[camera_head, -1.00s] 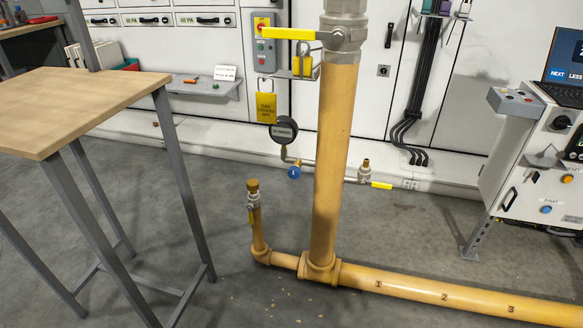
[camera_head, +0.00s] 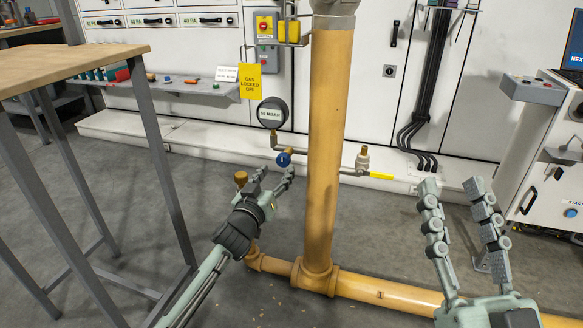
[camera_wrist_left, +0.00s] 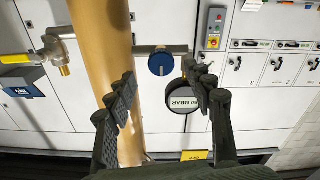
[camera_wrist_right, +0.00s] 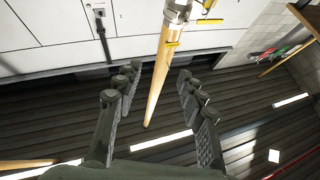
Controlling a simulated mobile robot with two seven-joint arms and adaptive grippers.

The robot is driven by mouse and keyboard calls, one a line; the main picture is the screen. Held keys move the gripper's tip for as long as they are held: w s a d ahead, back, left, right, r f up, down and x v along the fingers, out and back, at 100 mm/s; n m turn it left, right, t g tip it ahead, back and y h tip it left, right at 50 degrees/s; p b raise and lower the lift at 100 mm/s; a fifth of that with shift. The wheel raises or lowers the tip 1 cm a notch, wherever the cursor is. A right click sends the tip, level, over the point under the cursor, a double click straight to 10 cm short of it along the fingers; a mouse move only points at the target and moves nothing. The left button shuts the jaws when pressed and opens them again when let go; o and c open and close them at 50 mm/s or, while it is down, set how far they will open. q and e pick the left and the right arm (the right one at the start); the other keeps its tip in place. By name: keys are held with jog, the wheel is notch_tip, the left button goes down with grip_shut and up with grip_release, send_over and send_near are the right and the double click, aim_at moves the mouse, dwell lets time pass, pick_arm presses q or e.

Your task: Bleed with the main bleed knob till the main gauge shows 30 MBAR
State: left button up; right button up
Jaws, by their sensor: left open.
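The blue bleed knob (camera_head: 283,159) sits on thin pipework left of the thick yellow pipe; it also shows in the left wrist view (camera_wrist_left: 161,64). The round dark main gauge (camera_head: 272,113) is just above it. Its white face shows in the left wrist view (camera_wrist_left: 186,100) with MBAR lettering; I cannot read the number surely. My left gripper (camera_head: 272,178) is open and empty, its fingertips just below and in front of the knob. In the left wrist view the knob lies between and beyond the fingers (camera_wrist_left: 160,82). My right gripper (camera_head: 450,188) is open and empty, right of the yellow pipe.
The thick yellow pipe (camera_head: 334,150) stands close beside the left fingers. A capped stub (camera_head: 241,178) is behind the left gripper. A yellow-handled valve (camera_head: 381,176) is right of the pipe. A wooden table (camera_head: 75,65) stands at left, a control cabinet (camera_head: 555,180) at right.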

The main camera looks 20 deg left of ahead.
aim_at(282, 162)
pick_arm(q)
jog(key=w+b, duration=0.1)
jog(key=w, duration=0.6)
pick_arm(e)
jog(key=shift+s+d+r+t, duration=0.25)
jog(key=shift+s+r+t, duration=0.1)
jog(key=shift+r+t, duration=0.2)
jog(key=shift+s+d+r+t, duration=0.2)
jog(key=shift+s+r+t, duration=0.1)
jog(key=shift+r+t, duration=0.2)
pick_arm(q)
jog(key=shift+c, duration=0.4)
jog(key=c, duration=1.1)
